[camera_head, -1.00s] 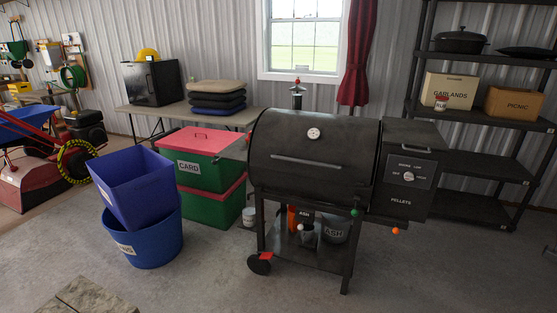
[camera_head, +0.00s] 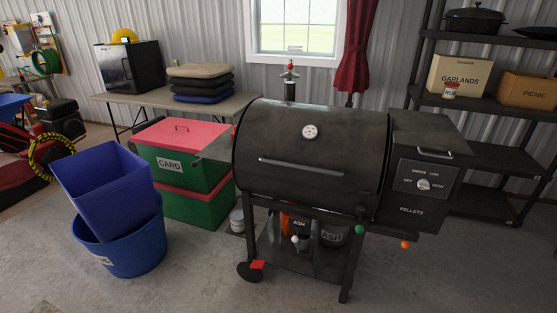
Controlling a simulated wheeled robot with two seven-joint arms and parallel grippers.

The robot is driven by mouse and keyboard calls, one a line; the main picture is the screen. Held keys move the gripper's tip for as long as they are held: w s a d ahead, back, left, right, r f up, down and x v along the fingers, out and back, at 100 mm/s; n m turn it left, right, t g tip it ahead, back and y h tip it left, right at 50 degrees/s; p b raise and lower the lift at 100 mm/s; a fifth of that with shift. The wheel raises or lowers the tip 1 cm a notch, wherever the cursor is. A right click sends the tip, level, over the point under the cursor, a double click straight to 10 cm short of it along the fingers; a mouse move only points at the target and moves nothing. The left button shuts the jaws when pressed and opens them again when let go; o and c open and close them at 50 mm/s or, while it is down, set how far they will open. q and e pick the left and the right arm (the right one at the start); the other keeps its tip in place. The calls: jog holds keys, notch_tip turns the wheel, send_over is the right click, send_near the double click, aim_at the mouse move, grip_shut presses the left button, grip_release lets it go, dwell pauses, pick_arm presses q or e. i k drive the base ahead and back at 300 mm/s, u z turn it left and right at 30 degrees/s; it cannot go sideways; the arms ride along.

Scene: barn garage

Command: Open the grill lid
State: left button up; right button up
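The black barrel grill stands upright on its wheeled cart in the middle of the head view. Its lid (camera_head: 345,150) is down, with a round white thermometer (camera_head: 310,132) on the front. A long horizontal metal handle (camera_head: 315,168) runs across the lid's lower front. A pellet hopper (camera_head: 425,170) with a control dial is joined to the grill's right side. Neither of my grippers is in view.
A blue tub holding a tilted purple bin (camera_head: 108,190) stands left of the grill. Green boxes with red lids (camera_head: 180,134) stand behind them, by a folding table (camera_head: 243,102). A black shelf rack (camera_head: 490,105) stands behind right. The concrete floor (camera_head: 195,275) in front is clear.

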aim_at(341, 149)
jog(key=z, duration=0.25)
jog(key=i, duration=0.7)
jog(key=z, duration=0.55)
